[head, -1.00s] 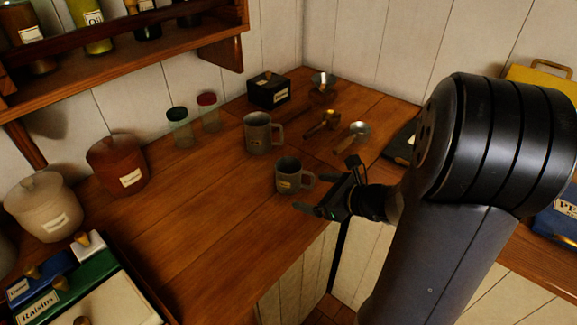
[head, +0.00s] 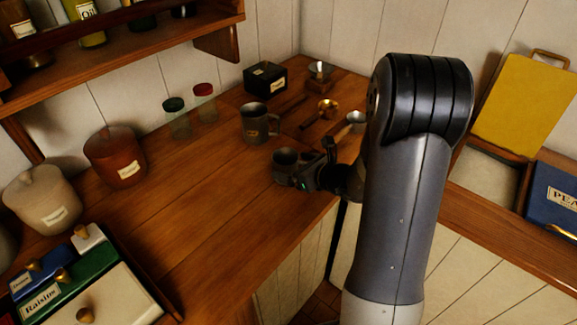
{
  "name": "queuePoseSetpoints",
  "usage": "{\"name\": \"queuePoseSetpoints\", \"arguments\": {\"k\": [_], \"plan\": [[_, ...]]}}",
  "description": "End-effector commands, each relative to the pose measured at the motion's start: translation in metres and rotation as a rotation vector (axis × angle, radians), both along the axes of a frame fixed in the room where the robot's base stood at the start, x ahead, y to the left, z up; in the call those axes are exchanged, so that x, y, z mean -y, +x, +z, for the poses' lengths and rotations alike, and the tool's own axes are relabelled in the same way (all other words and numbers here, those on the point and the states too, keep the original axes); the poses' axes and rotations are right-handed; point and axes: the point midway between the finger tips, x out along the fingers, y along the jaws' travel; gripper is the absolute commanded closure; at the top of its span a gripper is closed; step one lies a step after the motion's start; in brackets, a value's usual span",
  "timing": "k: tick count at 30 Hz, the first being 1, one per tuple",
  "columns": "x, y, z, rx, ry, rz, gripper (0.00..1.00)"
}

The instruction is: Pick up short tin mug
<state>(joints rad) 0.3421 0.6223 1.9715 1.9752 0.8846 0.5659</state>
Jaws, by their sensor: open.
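The short tin mug (head: 284,162) stands upright on the wooden counter near its front edge. It is grey metal, and my gripper hides its right side and handle. A taller tin mug (head: 255,124) stands behind it to the left, with its handle to the right. My gripper (head: 304,174) is open and right at the short mug's right side. I cannot tell whether the fingers touch the mug or go around its handle.
A red-brown crock (head: 116,156) and a pale crock (head: 42,197) are at left. The counter (head: 190,215) left of the short mug is clear. A shelf (head: 130,45) hangs above.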

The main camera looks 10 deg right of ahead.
Motion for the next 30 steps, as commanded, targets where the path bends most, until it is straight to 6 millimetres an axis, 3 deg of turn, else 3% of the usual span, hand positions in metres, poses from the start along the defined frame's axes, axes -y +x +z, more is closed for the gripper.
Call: {"name": "queuePoseSetpoints", "arguments": {"k": [4,13,30], "plan": [[-0.0072,0.0114,-0.0056,-0.001,-0.001,0.001,0.09],[-0.0081,0.0134,-0.0068,0.0,-0.001,0.0,0.1],[-0.008,0.0133,-0.0067,0.0,-0.001,0.0,0.57]]}}
